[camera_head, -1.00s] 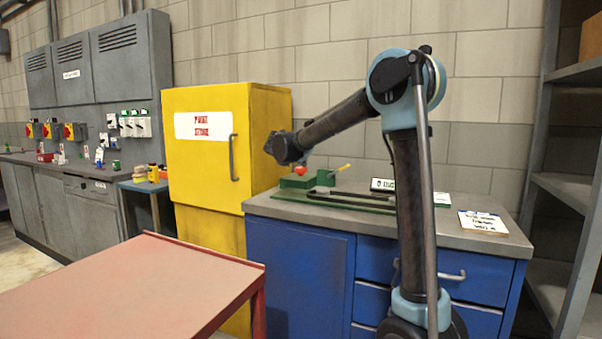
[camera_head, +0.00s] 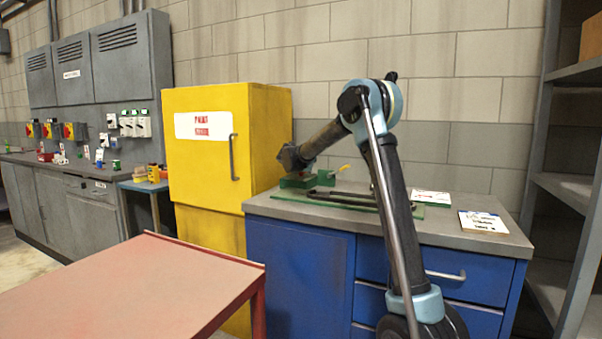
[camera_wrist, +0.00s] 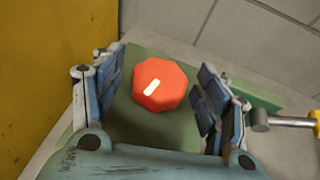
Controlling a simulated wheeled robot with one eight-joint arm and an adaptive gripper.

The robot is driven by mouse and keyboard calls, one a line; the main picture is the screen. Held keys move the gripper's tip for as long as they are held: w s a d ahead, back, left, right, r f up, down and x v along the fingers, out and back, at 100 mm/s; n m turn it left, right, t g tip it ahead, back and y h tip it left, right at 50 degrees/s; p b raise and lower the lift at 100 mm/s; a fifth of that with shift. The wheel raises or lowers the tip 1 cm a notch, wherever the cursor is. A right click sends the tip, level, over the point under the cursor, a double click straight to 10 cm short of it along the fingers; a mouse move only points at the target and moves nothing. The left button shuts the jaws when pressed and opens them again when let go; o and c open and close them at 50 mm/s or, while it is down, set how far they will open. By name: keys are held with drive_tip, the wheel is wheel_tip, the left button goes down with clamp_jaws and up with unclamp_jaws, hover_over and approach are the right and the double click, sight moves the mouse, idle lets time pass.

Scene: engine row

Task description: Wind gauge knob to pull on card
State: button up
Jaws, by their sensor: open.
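The gauge knob is a red-orange octagonal knob (camera_wrist: 160,85) with a white pointer mark, seen in the wrist view on top of a green block (camera_wrist: 150,128). The white mark runs diagonally, from lower left to upper right. My gripper (camera_wrist: 160,97) is open, with one finger on each side of the knob and gaps showing on both sides. In the head view my arm reaches down to the green fixture (camera_head: 297,182) on the blue bench, and the knob is hidden there. A white card with writing (camera_head: 483,222) lies on the bench to the right.
A yellow paint cabinet (camera_head: 205,150) stands close to the left of the fixture. A yellow-handled lever (camera_wrist: 285,121) sticks out right of my gripper. A dark bar (camera_head: 345,198) lies across the green base. Another card (camera_head: 430,197) lies behind my arm.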

drive_tip(key=shift+w+d+f, duration=0.1)
drive_tip(key=shift+w+f, duration=0.15)
drive_tip(key=shift+w, duration=0.35)
drive_tip(key=shift+c, duration=0.6)
drive_tip(key=c, duration=1)
drive_tip(key=shift+o, duration=0.2)
drive_tip(key=shift+h, duration=0.3)
drive_tip(key=shift+m+g+h, duration=0.3)
drive_tip(key=shift+m+h, duration=0.7)
drive_tip(key=shift+m, duration=0.1)
drive_tip(key=m+g+h, duration=0.3)
drive_tip(key=m+h, duration=0.2)
drive_tip(key=shift+m+h, duration=0.3)
